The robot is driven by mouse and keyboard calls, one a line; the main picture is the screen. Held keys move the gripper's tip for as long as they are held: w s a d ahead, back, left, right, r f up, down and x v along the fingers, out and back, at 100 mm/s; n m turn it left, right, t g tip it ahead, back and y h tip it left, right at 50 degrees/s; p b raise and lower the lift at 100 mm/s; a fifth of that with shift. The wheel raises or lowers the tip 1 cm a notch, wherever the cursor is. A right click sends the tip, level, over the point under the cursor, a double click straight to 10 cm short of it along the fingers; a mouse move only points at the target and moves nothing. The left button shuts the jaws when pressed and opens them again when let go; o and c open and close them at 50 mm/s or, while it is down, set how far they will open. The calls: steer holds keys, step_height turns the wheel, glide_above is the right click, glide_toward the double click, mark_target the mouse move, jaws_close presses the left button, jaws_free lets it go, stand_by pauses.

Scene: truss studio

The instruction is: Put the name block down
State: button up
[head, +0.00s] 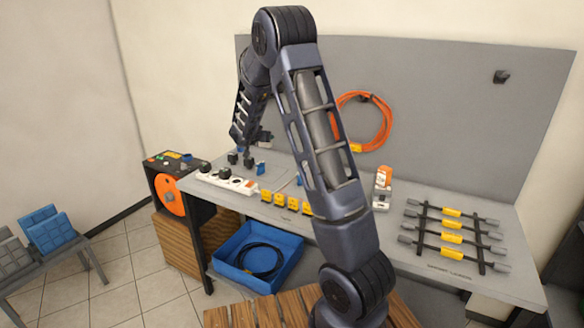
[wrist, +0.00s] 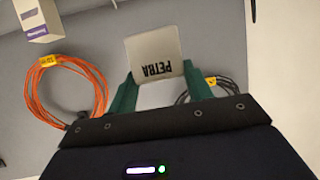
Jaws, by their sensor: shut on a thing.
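The name block (wrist: 155,50) is a pale, flat-faced block with PETRA in black letters, upside down in the wrist view. My gripper (wrist: 157,73) has green fingers, one on each side of the block, and is shut on it. Grey surface shows around the block, and I see no contact between the two. In the head view my arm rises and bends over toward the left part of the grey bench (head: 400,262). I cannot make out the fingers or the block there.
An orange cable coil (head: 363,121) hangs on the grey back panel (head: 440,110). A power strip (head: 226,181), several yellow pieces (head: 279,199) and a rack of cables (head: 450,238) occupy the bench. A blue bin (head: 232,271) sits below. A black cable coil (wrist: 203,90) shows beside the gripper.

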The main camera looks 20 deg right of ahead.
steer(key=shift+w+a+f+n+y, duration=0.5)
steer(key=shift+w+a+f+n, duration=0.15)
steer(key=shift+w+f, duration=3.85)
steer(key=s+d+f+m+g+h, duration=0.1)
steer(key=d+f+m+g+h, duration=0.2)
steer(key=d, duration=0.4)
steer(key=s+d+r+m+g+h, duration=0.35)
steer(key=d+r+m+g, duration=0.5)
steer(key=d+r, duration=0.4)
steer(key=shift+m, duration=0.4)
steer(key=f, duration=1.9)
steer(key=shift+w+a+f, duration=0.15)
steer(key=shift+w+f, duration=0.1)
steer(key=shift+f, duration=0.05)
